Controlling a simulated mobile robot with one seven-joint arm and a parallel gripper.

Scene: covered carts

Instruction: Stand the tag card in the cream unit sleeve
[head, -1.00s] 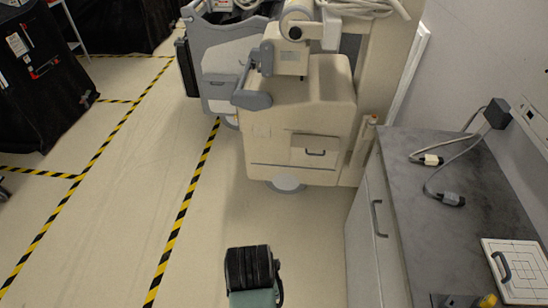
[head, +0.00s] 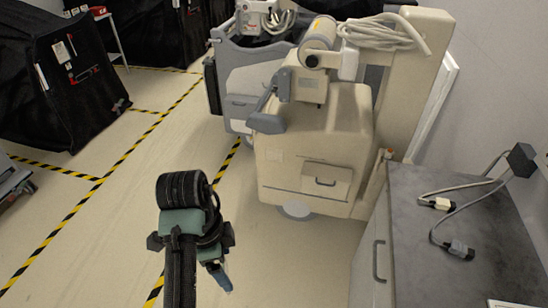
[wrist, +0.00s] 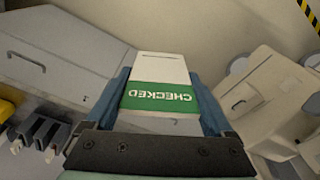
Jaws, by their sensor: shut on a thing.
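The tag card (wrist: 160,68) is white with a green band reading CHECKED, upside down in the wrist view. My gripper (wrist: 161,82) is shut on it, with a blue finger along each side and the card's white end sticking out beyond them. In the head view my gripper (head: 220,278) hangs above the floor, left of and nearer than the cream unit; the card cannot be made out there. The cream unit (head: 315,135) stands ahead, with a shallow front panel (head: 326,181) that has a dark handle. It shows at right in the wrist view (wrist: 283,88). I cannot clearly pick out the sleeve.
A grey-topped counter (head: 440,215) with cables stands at the right, close to the unit. A grey unit (head: 255,80) stands behind left. A black-covered cart (head: 65,85) is far left. The floor between is clear, with yellow-black tape lines (head: 75,218).

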